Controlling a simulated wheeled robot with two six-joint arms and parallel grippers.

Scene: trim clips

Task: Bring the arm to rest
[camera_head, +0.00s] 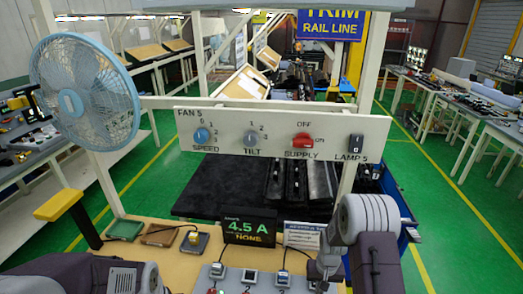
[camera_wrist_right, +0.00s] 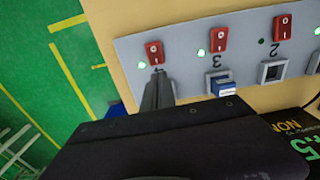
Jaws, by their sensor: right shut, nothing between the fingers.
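My right gripper (camera_head: 322,272) is at the right end of the grey switch panel (camera_head: 236,281). It is shut and empty; in the right wrist view the closed fingers (camera_wrist_right: 158,82) point at the panel's end, just below a red rocker switch (camera_wrist_right: 155,53) there. I cannot tell whether the tips touch the panel. My right arm (camera_head: 375,255) comes in from the lower right. My left arm (camera_head: 85,272) lies low at the lower left, and its gripper is outside the views.
The bench holds a display reading 4.5 A (camera_head: 249,227), a white card (camera_head: 302,235) and a yellow-topped post (camera_head: 60,204). Behind stand the FAN 5 control board (camera_head: 277,134) and a blue fan (camera_head: 84,91). Green floor (camera_head: 445,215) is clear at right.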

